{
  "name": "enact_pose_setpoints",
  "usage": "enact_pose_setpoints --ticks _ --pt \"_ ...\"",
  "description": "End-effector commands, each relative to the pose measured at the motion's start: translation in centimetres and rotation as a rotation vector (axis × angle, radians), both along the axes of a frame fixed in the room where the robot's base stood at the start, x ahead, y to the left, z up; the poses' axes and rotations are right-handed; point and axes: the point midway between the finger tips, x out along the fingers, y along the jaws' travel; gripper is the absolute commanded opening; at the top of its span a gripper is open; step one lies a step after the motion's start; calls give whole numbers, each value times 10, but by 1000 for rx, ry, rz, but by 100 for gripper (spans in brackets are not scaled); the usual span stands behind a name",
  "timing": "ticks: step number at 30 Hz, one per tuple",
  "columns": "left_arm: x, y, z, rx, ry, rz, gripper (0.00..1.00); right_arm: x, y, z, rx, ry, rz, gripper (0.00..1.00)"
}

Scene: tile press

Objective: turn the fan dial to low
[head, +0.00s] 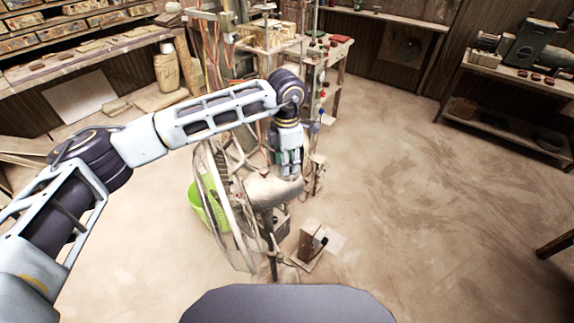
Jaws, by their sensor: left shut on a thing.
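A standing fan (272,190) with a round wire cage and a pale, dusty motor housing stands on the floor in the middle of the head view. My left arm reaches in from the left, and its gripper (290,170) points down onto the back end of the motor housing. The fingers are shut on the fan dial, which they and the gripper body hide. I cannot read the dial's setting. My right gripper is not in view.
A lime-green bucket (197,203) stands behind the fan cage. A small wooden block-like stand (309,243) is on the floor near the fan's foot. A cluttered rack (325,62) stands behind. Open floor lies to the right, with a workbench (520,78) beyond.

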Motion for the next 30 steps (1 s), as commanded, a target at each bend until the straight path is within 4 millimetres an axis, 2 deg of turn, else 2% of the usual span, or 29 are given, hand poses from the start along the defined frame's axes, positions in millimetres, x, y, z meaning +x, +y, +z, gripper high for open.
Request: enact_pose_setpoints --ticks 3,13,21,30 --pt "1 0 -3 -3 2 79 10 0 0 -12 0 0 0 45" --pt "1 0 -2 -6 12 282 10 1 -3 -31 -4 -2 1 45" --pt "0 0 -1 -9 18 376 10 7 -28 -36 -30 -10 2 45" --pt "0 0 0 -9 19 397 10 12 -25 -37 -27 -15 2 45"
